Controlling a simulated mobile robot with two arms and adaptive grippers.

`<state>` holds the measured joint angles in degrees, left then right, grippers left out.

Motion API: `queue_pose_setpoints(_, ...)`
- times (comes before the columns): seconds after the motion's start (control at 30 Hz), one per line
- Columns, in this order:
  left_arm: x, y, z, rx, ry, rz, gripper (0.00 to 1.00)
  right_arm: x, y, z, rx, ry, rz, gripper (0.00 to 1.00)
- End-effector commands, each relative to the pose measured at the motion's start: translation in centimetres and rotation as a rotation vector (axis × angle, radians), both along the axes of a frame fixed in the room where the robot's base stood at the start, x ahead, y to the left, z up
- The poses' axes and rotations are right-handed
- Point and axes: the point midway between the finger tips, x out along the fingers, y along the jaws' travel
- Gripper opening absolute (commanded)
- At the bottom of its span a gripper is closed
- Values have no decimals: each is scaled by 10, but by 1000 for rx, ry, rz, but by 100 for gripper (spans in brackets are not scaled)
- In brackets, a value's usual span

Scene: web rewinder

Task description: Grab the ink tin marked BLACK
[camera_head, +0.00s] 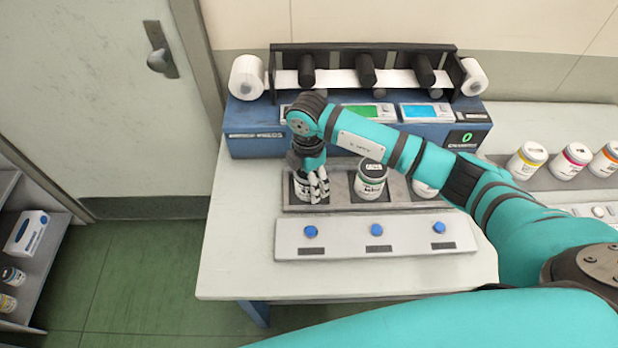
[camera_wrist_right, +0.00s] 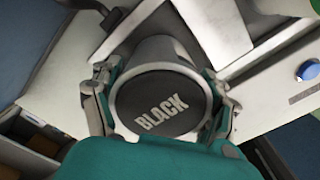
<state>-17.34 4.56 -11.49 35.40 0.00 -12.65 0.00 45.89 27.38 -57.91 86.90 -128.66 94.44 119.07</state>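The ink tin marked BLACK (camera_wrist_right: 160,103) shows its dark lid with pale lettering in the right wrist view, between the fingers of my right gripper (camera_wrist_right: 160,95). The fingers stand on either side, very close to its wall; I cannot tell whether they press on it. In the head view my right gripper (camera_head: 312,187) reaches down over the left compartment of the dark tray (camera_head: 340,207), and its fingers mostly hide this tin (camera_head: 301,188). My left gripper is not in view.
Another tin (camera_head: 370,180) stands in the middle compartment, and a third (camera_head: 424,188) is partly behind my arm. A panel with blue knobs (camera_head: 376,254) lies in front. The blue rewinder (camera_head: 255,128) stands behind. Several coloured tins (camera_head: 526,160) stand at right.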

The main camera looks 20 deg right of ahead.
Motion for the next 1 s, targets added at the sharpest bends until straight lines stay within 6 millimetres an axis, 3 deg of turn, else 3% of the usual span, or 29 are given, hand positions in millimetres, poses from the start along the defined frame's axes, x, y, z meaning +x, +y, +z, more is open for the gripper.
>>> queue_pose_setpoints(0.03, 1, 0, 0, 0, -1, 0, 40, 0, 0, 0, 0, -1, 0, 53)
queue_pose_setpoints(0.3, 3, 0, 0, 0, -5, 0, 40, 1, 0, 1, 1, -2, 0, 21)
queue_pose_setpoints(0.67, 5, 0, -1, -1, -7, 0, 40, 1, 0, 5, 2, -4, 0, 20)
queue_pose_setpoints(0.93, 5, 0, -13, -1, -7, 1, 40, 2, 0, 37, 2, -9, 1, 20)
queue_pose_setpoints(1.0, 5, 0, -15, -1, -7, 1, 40, -13, -3, 36, 1, -2, 3, 20)
